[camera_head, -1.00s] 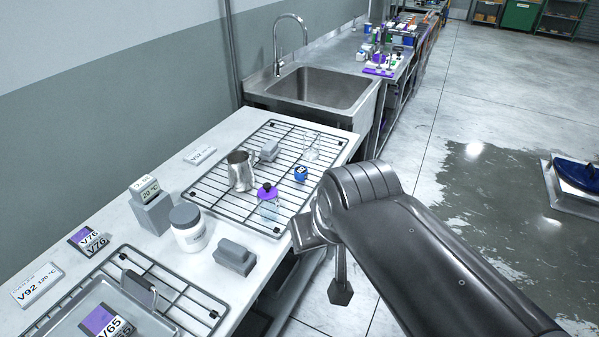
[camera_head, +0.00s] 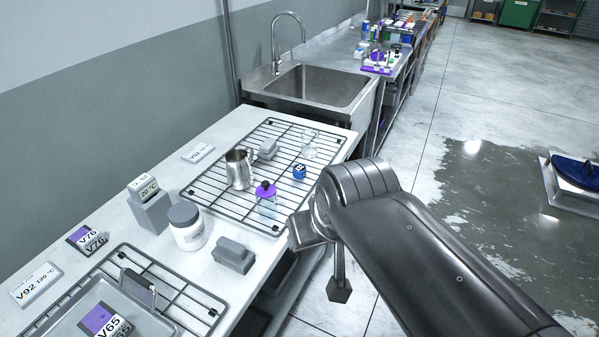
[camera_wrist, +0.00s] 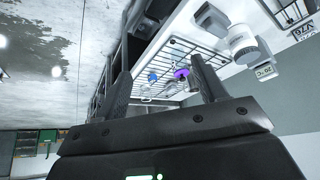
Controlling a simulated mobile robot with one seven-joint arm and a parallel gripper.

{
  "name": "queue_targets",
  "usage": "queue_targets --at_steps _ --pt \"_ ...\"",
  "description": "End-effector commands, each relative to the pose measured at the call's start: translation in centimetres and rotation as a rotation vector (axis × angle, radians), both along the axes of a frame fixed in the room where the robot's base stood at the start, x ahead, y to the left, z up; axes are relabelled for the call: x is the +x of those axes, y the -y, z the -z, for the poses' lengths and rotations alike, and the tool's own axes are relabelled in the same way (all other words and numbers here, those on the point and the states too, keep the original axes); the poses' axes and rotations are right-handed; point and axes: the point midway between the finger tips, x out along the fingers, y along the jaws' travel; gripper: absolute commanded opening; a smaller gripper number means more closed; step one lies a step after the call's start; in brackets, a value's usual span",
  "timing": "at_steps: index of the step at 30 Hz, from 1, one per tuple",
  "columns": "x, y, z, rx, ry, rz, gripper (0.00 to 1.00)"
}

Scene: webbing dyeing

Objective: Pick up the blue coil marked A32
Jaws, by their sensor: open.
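A small blue coil (camera_head: 299,171) sits on the wire rack (camera_head: 222,207) near its right edge. It carries a white mark, too small to read as A32. It also shows as a small blue spot in the wrist view (camera_wrist: 153,77), between my fingers and well beyond them. My gripper (camera_wrist: 160,66) is open and empty, with its two fingers spread. In the head view my arm covers most of the gripper, which hangs off the table's right edge, nearer the camera than the coil and apart from it.
A purple-capped clear bottle (camera_head: 267,199), a metal pitcher (camera_head: 240,170), a grey block (camera_head: 268,149) and clear glassware (camera_head: 310,148) share the rack. A white jar (camera_head: 188,229) and grey block (camera_head: 233,256) stand nearer. A sink (camera_head: 318,85) lies beyond.

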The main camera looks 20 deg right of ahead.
Motion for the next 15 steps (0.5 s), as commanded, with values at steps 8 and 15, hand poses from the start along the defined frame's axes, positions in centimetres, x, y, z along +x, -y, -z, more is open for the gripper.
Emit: queue_targets --at_steps 8,15 --pt "0.2 0.0 -0.1 0.000 -0.001 0.000 0.67" --pt "4.5 0.5 -1.3 -0.011 -0.017 0.001 0.67"
